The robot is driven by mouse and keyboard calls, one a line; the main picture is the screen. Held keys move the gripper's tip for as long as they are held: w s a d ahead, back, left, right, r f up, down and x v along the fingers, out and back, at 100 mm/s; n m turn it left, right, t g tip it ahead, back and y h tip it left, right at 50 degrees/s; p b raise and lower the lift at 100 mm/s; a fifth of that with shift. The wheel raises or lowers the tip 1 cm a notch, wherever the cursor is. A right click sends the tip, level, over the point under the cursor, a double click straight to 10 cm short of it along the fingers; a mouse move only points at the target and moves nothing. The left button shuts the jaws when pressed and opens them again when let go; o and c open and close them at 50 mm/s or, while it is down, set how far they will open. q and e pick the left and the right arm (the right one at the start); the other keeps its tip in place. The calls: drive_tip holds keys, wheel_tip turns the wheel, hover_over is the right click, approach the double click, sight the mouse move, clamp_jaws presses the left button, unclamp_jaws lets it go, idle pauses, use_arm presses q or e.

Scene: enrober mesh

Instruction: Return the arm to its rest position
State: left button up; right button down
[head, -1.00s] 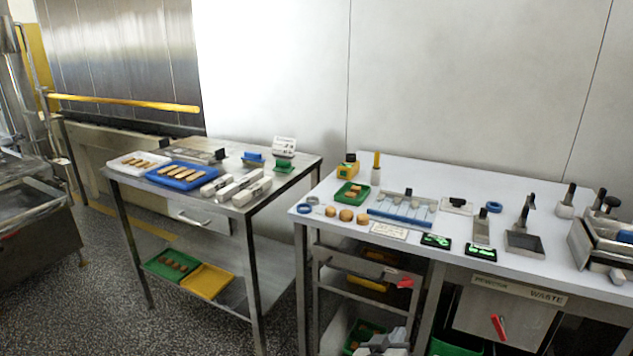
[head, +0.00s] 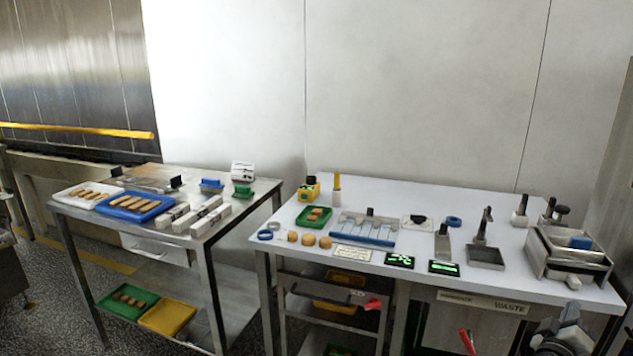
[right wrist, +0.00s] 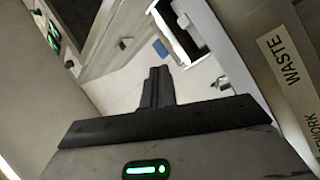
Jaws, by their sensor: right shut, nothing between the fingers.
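My right gripper (head: 568,318) is at the lower right of the head view, low by the front edge of the white table (head: 330,262), near its right end. It is empty. In the right wrist view its fingers (right wrist: 157,86) are together with nothing between them. A sign reading WASTE (right wrist: 285,62) is to the right of the fingers in that view. My left gripper is not in view.
The white table bears a metal bin (head: 553,262), a green tray (head: 303,222), a blue-edged rack (head: 362,236) and small tools. A steel cart (head: 232,222) stands left with a blue tray (head: 118,211) of bars. Speckled floor (head: 45,300) shows at left.

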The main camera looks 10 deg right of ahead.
drive_tip(key=s+d+r+h, duration=0.2)
drive_tip(key=s+d+r, duration=0.1)
drive_tip(key=d+r, duration=0.35)
drive_tip(key=a+f+n+t+y, duration=0.2)
drive_tip(key=a+f+n+y, duration=0.2)
drive_tip(key=a+f+y, duration=0.45)
drive_tip(key=a+f+n+t+y, duration=0.2)
drive_tip(key=a+f+n+y, duration=0.35)
drive_tip(key=a+y, duration=0.6)
drive_tip(key=s+a+f+m+g+y, duration=0.1)
drive_tip(key=s+a+f+g, duration=0.3)
drive_tip(key=s+a, duration=0.7)
drive_tip(key=s+a+f+m+g, duration=0.2)
drive_tip(key=s+a+f+g, duration=0.15)
drive_tip(key=s+a, duration=0.75)
drive_tip(key=w+a+m+t, duration=0.1)
drive_tip(key=a+m, duration=0.3)
drive_tip(key=a, duration=0.6)
drive_tip(key=shift+w+a+r+m, duration=0.2)
drive_tip(key=shift+w+r+m, duration=0.05)
drive_tip(key=shift+w+m, duration=0.15)
